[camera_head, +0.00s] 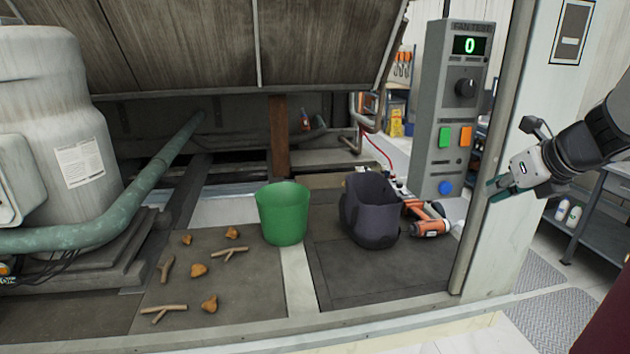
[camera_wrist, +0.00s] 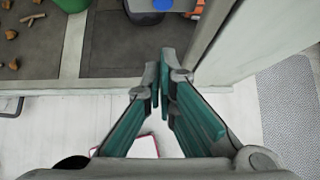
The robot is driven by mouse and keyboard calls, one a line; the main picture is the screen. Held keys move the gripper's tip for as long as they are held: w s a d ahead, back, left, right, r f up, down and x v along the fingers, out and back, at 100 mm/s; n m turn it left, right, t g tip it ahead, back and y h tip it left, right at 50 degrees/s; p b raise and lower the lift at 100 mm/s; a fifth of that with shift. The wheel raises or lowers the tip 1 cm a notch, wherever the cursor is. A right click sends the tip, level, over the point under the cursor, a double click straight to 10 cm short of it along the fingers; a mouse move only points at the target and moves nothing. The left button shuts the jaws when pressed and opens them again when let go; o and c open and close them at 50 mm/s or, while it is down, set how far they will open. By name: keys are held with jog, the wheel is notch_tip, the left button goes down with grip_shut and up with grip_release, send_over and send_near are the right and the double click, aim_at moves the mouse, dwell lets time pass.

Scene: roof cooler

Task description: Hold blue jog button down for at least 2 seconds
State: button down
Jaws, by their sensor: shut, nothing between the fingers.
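The blue jog button (camera_head: 445,187) is a round button low on the front of the grey control box (camera_head: 427,150). In the wrist view a blue round shape, likely the same button (camera_wrist: 162,4), shows at the top edge, beyond my fingertips. My gripper (camera_head: 493,188) is to the right of the box in the head view, in front of the pale post and apart from the button. In the wrist view my gripper (camera_wrist: 160,85) has its green-padded fingers together with nothing held.
The box also has a green button (camera_head: 445,137), an orange button (camera_head: 465,136), a dark knob (camera_head: 465,88) and a display reading 0 (camera_head: 470,45). A pale post (camera_head: 490,240) stands beside it.

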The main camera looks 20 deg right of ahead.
aim_at(446, 188)
jog(key=shift+w+f, duration=0.1)
jog(key=w+r+x, duration=0.2)
jog(key=x, duration=1)
jog(key=shift+w+d+f, duration=0.2)
jog(key=shift+d, duration=0.1)
